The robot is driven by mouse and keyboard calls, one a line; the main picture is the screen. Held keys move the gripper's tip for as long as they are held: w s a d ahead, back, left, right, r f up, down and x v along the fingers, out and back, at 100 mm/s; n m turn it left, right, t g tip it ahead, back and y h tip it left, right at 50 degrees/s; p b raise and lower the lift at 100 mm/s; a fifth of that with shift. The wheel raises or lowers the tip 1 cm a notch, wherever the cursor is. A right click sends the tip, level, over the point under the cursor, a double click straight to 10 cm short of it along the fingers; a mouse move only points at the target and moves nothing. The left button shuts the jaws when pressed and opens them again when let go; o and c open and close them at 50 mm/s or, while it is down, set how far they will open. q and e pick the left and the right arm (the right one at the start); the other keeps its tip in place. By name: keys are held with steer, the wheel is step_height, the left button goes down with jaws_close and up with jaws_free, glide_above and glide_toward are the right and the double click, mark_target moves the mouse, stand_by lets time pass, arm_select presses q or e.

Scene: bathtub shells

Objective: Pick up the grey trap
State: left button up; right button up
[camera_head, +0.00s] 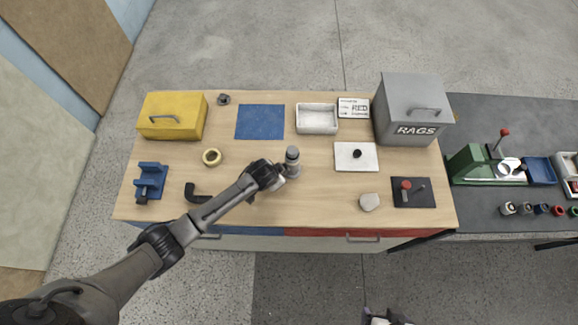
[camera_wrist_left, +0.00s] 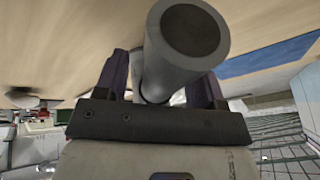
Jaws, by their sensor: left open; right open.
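The grey trap (camera_head: 293,164) stands upright on the wooden workbench, a cylinder with a darker round top. My left gripper (camera_head: 278,178) is low over the bench, just left of the trap, and its fingers are hard to make out there. In the left wrist view the trap (camera_wrist_left: 188,50) rises between the two spread dark fingers of my open left gripper (camera_wrist_left: 160,80). I cannot tell whether either finger touches it. My right gripper (camera_head: 386,317) is open at the bottom edge of the head view, away from the bench, and mostly cut off.
A black elbow pipe (camera_head: 197,193) and a tan ring (camera_head: 212,157) lie left of the trap. Behind are a blue mat (camera_head: 260,121) and a white tray (camera_head: 317,118). A white pad (camera_head: 357,157) and grey rags bin (camera_head: 413,108) are to the right.

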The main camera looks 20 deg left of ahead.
arm_select(q)
steer(key=shift+f, duration=0.2)
stand_by(0.4)
steer(key=c, duration=1.2)
steer(key=shift+o, duration=0.2)
steer(key=shift+r, duration=0.2)
step_height(320, 180, up, 4)
steer(key=shift+r, duration=0.1)
steer(key=s+d+r+b, duration=0.1)
steer(key=s+d+r, duration=0.1)
steer(key=d+r, duration=0.5)
steer(key=d, duration=0.4)
steer(key=shift+d, duration=0.25)
